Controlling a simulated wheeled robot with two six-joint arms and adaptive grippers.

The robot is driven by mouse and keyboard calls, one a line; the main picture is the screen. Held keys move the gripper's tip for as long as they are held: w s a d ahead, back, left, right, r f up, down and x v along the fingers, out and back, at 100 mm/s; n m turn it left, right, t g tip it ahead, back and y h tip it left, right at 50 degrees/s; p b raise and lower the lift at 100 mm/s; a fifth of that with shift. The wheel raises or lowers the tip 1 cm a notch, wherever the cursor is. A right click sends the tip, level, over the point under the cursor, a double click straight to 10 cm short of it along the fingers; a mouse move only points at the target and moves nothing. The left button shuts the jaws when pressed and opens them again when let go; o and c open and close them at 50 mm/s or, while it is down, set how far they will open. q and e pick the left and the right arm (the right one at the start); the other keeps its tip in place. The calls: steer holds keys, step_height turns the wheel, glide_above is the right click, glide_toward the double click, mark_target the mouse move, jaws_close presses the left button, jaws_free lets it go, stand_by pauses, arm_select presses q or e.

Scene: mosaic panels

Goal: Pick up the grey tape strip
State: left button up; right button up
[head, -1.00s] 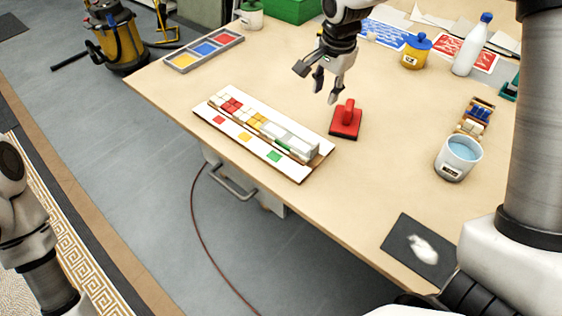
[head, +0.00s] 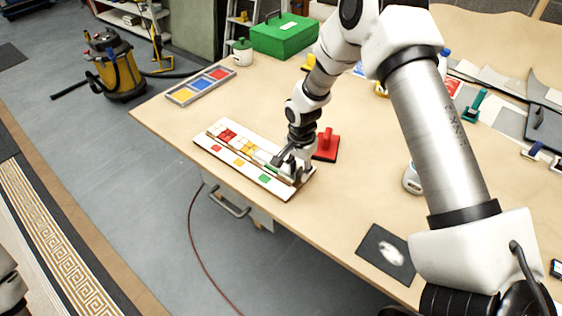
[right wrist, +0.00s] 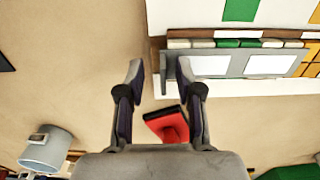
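The grey strip (right wrist: 237,66), with two white rectangles showing on it, lies along the mosaic panel's tile row in the right wrist view. In the head view my right gripper hides most of that spot. The white panel (head: 222,155) bears red, yellow and green squares and lies near the table's front edge. My right gripper (head: 290,168) is low over the panel's right end. In the right wrist view the gripper (right wrist: 163,75) has its fingers apart, with the strip's left end close to one fingertip. No held object shows between them. My left gripper is out of view.
A red-handled float (head: 328,144) stands just behind my right gripper. A bucket (head: 411,180) is partly behind my right arm. A dark mat (head: 372,258) with a white patch lies at the front right. A colour tray (head: 184,96) and green box (head: 285,38) are farther back.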

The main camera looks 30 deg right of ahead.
steer(key=shift+w+d+f, duration=0.15)
steer(key=shift+w+f, duration=0.2)
steer(key=c, duration=0.4)
steer(key=shift+s+r, duration=0.25)
jaws_close()
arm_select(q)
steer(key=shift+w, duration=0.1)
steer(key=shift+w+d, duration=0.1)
arm_select(e)
steer(key=shift+w+f, duration=0.1)
steer(key=shift+w, duration=0.05)
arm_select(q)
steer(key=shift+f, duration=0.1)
